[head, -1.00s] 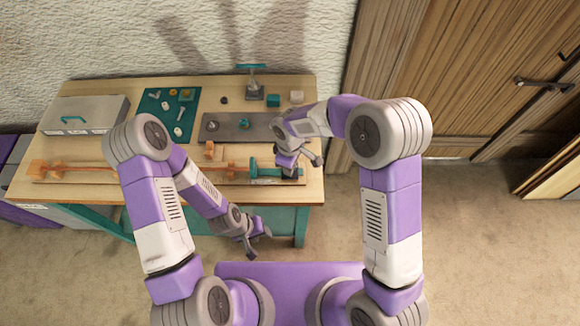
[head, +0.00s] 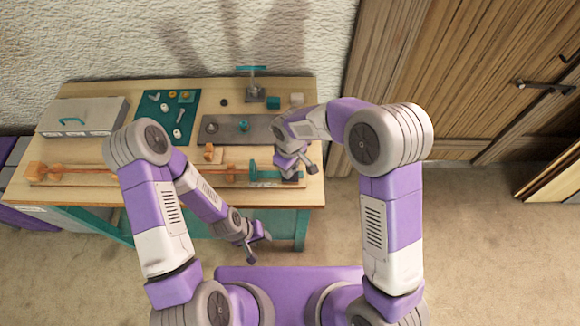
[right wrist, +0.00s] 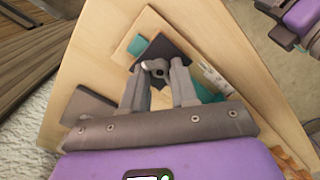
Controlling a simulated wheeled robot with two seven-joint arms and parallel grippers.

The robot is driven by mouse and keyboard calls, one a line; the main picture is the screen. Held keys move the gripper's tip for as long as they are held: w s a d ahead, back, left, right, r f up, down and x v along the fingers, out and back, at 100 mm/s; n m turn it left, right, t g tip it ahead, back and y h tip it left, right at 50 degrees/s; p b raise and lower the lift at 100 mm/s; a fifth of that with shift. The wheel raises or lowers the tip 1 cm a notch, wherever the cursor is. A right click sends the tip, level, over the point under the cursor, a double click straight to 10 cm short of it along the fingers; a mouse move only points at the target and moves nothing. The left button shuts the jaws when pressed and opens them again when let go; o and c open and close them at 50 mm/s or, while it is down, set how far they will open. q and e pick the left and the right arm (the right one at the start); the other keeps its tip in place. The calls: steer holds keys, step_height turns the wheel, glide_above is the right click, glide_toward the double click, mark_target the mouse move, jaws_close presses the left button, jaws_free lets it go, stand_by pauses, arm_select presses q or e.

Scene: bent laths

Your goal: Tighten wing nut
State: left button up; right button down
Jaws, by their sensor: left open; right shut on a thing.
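The grey wing nut (right wrist: 157,68) shows in the right wrist view between the fingertips of my right gripper (right wrist: 158,80), which is shut on it. It sits over a dark block (right wrist: 165,48) on the board. In the head view my right gripper (head: 290,176) is at the right end of the long board (head: 150,184), beside a teal part (head: 262,174), and hides the wing nut. A thin orange lath (head: 130,172) runs along the board from the wooden blocks (head: 36,170) at the left. My left gripper (head: 256,243) is open and empty, in front of the table.
Behind the board are a grey mat (head: 222,134), a teal mat (head: 160,125) with several small parts, and a grey case (head: 85,115). A small stand (head: 254,92), a teal block (head: 273,102) and a pale block (head: 297,98) stand at the back right.

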steer(key=c, duration=1)
jaws_free()
step_height(320, 180, up, 8)
steer(key=shift+f+p, duration=0.2)
steer(key=shift+p, duration=0.3)
